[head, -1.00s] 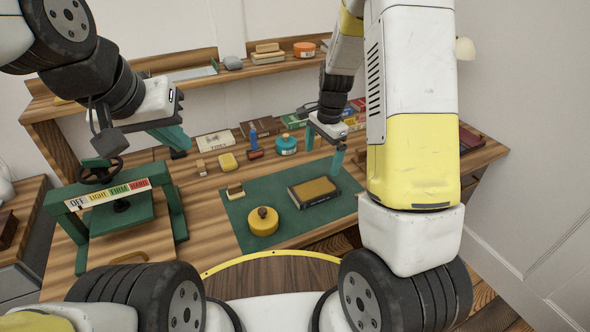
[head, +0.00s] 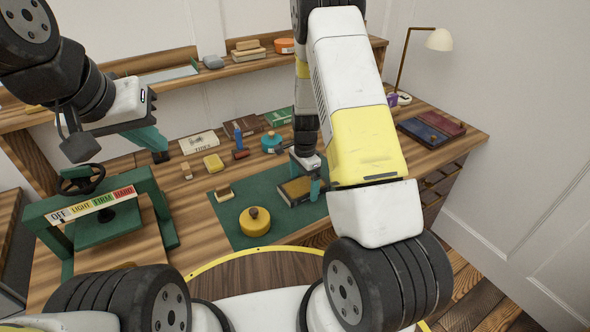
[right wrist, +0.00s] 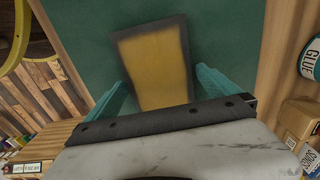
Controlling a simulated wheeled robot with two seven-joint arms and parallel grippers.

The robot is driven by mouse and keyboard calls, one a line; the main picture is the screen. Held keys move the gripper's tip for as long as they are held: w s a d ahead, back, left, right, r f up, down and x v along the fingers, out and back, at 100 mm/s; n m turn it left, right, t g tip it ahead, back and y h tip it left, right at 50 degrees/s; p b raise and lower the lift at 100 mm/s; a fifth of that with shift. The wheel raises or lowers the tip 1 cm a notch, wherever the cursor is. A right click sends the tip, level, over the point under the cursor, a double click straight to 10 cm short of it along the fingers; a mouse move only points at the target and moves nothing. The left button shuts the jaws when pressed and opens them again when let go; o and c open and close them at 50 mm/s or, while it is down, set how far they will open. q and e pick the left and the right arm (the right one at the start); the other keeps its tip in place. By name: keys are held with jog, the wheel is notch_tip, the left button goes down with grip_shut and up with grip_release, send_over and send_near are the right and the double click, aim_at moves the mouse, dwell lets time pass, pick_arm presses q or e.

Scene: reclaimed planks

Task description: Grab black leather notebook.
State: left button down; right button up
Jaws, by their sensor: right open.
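A dark-edged book with a tan top panel (head: 296,191) lies flat on the green mat (head: 232,222); it is the nearest match to the black leather notebook. My right gripper (head: 307,178) is open over it and partly hides it. In the right wrist view the book (right wrist: 155,65) lies between the two teal fingers of the right gripper (right wrist: 163,88), one along each side, with gaps showing. I cannot tell the fingers' height. My left gripper (head: 158,150) hangs over the left of the bench, away from the book; its finger gap is not clear.
A green press (head: 105,215) stands left. A turquoise glue pot (head: 270,143) and books stand behind. Dark blue (head: 423,133) and dark red (head: 441,123) books lie right.

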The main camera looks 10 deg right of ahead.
jog(key=c, duration=1.4)
jog(key=shift+c, duration=0.2)
jog(key=shift+r, duration=0.2)
